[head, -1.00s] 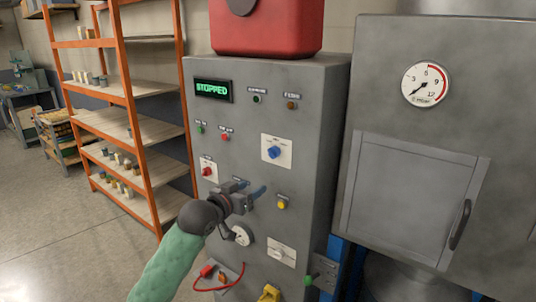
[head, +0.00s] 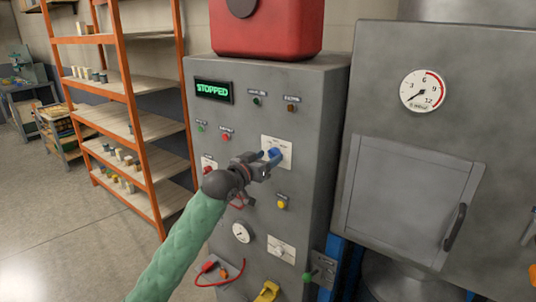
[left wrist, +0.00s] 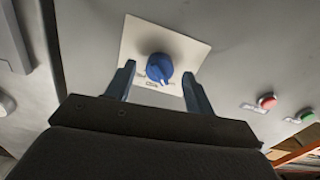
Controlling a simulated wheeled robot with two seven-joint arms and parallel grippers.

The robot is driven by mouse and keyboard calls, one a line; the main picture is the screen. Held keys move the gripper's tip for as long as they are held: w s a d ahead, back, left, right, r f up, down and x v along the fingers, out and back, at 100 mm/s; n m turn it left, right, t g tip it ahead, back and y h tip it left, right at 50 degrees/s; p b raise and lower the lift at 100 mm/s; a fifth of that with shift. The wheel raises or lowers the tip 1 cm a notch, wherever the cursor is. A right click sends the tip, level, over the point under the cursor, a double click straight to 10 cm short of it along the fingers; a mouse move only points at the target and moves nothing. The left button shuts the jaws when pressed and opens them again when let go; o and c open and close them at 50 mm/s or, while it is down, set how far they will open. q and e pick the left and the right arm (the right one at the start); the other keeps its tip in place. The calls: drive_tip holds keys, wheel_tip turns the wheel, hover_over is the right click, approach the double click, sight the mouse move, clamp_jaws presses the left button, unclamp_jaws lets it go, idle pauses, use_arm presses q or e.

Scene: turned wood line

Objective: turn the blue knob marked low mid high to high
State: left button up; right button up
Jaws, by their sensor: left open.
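The blue knob (left wrist: 159,68) sits on a white plate (left wrist: 137,40) on the grey control cabinet. In the left wrist view its pale mark points toward the lower edge of the picture, near small lettering that I cannot read. My left gripper (left wrist: 157,78) is open, with one blue finger on each side of the knob, apart from it as far as I can tell. In the head view the left gripper (head: 269,157) covers most of the knob, and the white plate (head: 283,144) shows around it. My right gripper is not in view.
The grey cabinet (head: 318,110) carries a green STOPPED display (head: 213,91), a yellow button (head: 281,204), a white dial (head: 241,233) and a lower white switch plate (head: 281,249). A grey machine with a gauge (head: 423,90) stands right, an orange shelf (head: 128,80) left.

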use_arm(q)
drive_tip(key=shift+w+d, duration=0.25)
drive_tip(key=shift+w, duration=0.05)
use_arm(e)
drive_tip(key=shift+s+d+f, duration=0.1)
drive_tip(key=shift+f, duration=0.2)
use_arm(q)
drive_tip(key=c, duration=1)
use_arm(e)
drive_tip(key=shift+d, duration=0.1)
